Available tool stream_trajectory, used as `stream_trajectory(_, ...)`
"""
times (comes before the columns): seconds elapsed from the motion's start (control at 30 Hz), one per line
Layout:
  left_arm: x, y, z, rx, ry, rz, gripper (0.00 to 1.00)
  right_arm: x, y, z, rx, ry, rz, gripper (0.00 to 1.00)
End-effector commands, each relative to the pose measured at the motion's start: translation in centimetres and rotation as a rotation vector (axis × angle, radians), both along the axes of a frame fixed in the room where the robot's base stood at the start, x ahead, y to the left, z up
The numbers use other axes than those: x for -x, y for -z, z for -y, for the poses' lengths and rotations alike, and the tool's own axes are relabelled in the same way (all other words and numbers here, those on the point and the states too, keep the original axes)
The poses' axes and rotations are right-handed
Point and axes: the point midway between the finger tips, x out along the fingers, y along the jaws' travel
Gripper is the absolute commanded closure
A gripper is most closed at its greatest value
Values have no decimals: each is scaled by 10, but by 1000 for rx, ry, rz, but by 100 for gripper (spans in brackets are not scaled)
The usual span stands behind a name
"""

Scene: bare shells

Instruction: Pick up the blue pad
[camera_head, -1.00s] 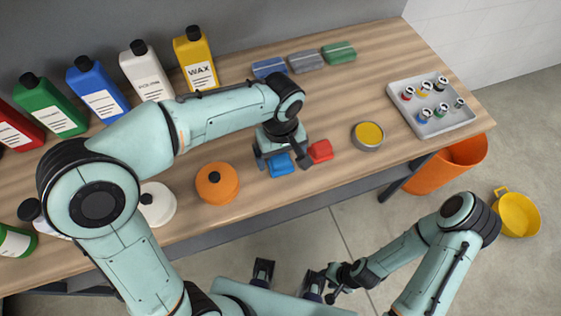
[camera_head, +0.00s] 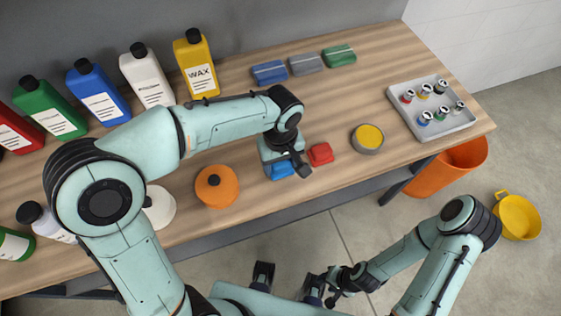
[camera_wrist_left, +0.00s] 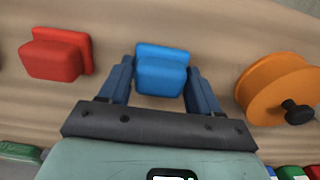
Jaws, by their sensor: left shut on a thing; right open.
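The blue pad (camera_head: 280,171) lies near the front edge of the wooden table, partly covered by my left gripper (camera_head: 284,168) in the head view. In the left wrist view the blue pad (camera_wrist_left: 162,68) sits between the two fingers of my left gripper (camera_wrist_left: 160,73), which is shut on it. No lift off the table can be made out. My right gripper (camera_head: 333,288) is open and empty, low in front of the table.
A red pad (camera_head: 320,154) lies close beside the blue one. An orange round pot (camera_head: 217,186) is on the other side. A tin with yellow contents (camera_head: 368,138) and a tray of small jars (camera_head: 436,128) stand to the right. Bottles (camera_head: 196,62) line the back left.

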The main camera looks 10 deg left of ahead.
Motion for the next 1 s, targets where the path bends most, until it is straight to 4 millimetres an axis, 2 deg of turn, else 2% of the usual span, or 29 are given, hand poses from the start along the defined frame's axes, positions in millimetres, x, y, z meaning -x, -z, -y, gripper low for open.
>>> stream_trajectory(0.17,-1,-16,1,2,1,5,67,-1,-3,0,0,0,1,57)
stream_trajectory(0.27,-1,-33,0,2,1,6,67,-2,-5,0,0,0,2,57)
stream_trajectory(0.7,-1,-156,1,3,2,6,67,-15,-31,0,0,0,17,57)
stream_trajectory(0.83,-1,-179,1,3,1,4,67,-18,-37,0,0,0,21,57)
stream_trajectory(1.0,0,-195,0,1,1,2,67,-21,-42,0,0,-1,24,57)
